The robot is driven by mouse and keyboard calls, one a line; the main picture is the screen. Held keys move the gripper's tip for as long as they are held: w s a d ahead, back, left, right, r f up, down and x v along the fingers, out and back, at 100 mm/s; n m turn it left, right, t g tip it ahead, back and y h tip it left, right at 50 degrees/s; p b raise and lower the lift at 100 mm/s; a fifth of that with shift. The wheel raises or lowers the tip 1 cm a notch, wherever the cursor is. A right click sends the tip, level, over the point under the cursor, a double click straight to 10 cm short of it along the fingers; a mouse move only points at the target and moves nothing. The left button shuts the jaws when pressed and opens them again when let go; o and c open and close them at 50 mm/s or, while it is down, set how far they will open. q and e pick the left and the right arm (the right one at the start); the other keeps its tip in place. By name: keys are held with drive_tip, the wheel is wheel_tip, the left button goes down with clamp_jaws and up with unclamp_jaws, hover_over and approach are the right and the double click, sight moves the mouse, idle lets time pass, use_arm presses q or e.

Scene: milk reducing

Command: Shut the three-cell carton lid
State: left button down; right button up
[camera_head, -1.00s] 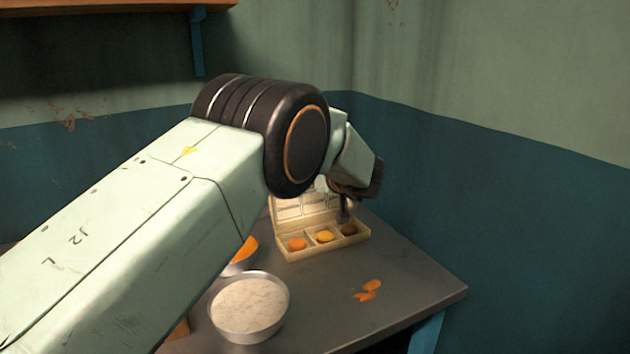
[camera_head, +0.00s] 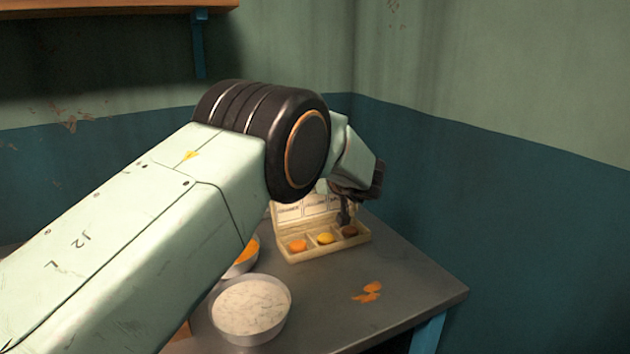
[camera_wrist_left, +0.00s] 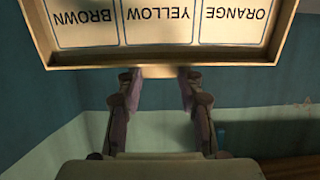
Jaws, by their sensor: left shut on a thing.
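The three-cell carton (camera_head: 286,257) stands on the table below my left wrist. An orange, a yellow and a brown piece sit in separate cells. Its lid (camera_head: 290,213) stands raised at the back, partly hidden behind my arm. In the left wrist view the inside of the lid (camera_wrist_left: 160,48) shows the upside-down labels BROWN, YELLOW and ORANGE. My left gripper (camera_wrist_left: 159,75) is shut on a small tab at the middle of the lid's edge. In the head view that gripper (camera_head: 346,205) is small and dark, and its grip is unclear there. My right gripper is out of view.
A metal bowl of pale content (camera_head: 250,308) stands at the front left of the table (camera_head: 400,275). A second bowl with orange content (camera_head: 245,262) is partly behind my arm. Walls close in behind and right.

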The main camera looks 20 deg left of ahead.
use_arm(q)
drive_tip(key=shift+s+d, duration=0.1)
idle(0.3)
drive_tip(key=s+d+f+t+y+b, duration=0.1)
drive_tip(key=s+d+t+y+b, duration=0.3)
drive_tip(key=y+b, duration=0.1)
drive_tip(key=shift+d+f+t+b, duration=0.2)
drive_tip(key=shift+d+t+b, duration=0.15)
drive_tip(key=shift+b, duration=0.4)
drive_tip(key=shift+s, duration=0.1)
drive_tip(key=c, duration=0.8)
unclamp_jaws()
drive_tip(key=shift+c, duration=0.2)
drive_tip(key=shift+r, duration=0.15)
wheel_tip(320, 180, up, 10)
